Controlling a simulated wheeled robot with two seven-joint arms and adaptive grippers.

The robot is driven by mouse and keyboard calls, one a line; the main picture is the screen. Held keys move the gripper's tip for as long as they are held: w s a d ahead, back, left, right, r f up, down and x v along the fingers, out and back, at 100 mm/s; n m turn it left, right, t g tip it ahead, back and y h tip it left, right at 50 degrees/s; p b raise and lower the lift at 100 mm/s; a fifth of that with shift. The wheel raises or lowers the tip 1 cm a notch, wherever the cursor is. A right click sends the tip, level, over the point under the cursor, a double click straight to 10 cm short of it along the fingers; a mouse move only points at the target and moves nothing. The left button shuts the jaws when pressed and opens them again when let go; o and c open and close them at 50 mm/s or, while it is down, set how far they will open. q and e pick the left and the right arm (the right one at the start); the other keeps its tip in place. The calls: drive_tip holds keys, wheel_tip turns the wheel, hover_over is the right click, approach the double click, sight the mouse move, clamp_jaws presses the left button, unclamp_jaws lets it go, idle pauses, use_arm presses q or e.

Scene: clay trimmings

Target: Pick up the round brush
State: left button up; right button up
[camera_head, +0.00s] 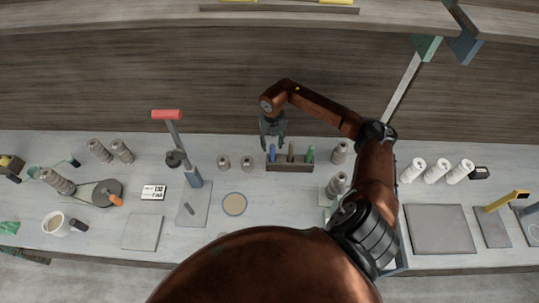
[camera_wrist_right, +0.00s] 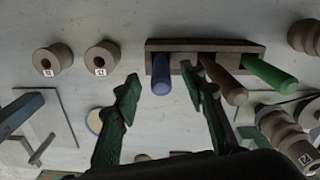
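A dark wooden holder (camera_head: 290,167) stands on the bench and carries three upright handles: blue (camera_head: 272,152), brown (camera_head: 291,151) and green (camera_head: 309,155). The wrist view shows the blue (camera_wrist_right: 161,78), brown (camera_wrist_right: 225,82) and green (camera_wrist_right: 270,74) handles rising from the holder (camera_wrist_right: 205,46). I cannot tell which is the round brush, as any brush heads are hidden. My right gripper (camera_head: 272,143) is open near the blue handle. In the wrist view its fingertips (camera_wrist_right: 159,78) lie either side of the blue handle, without visible contact. My left gripper is out of view.
Two small spools (camera_head: 235,162) stand left of the holder, and stacked spools (camera_head: 338,183) stand to its right. A red-handled press (camera_head: 185,150) is further left. A round disc (camera_head: 234,204) lies in front. Bench space in front of the holder is clear.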

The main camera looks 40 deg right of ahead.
sight(273, 154)
drive_tip(key=f, duration=0.2)
drive_tip(key=f+p, duration=0.1)
drive_tip(key=f, duration=0.1)
drive_tip(key=f+p, duration=0.1)
drive_tip(key=f, duration=0.1)
drive_tip(key=shift+s+a+f, duration=0.1)
drive_tip(key=shift+s+f, duration=0.05)
drive_tip(key=shift+s, duration=0.15)
drive_tip(key=shift+f, duration=0.35)
drive_tip(key=shift+c, duration=0.3)
clamp_jaws()
wheel_tip(273, 154, up, 10)
drive_tip(key=shift+r+b, duration=0.1)
drive_tip(key=shift+b, duration=1)
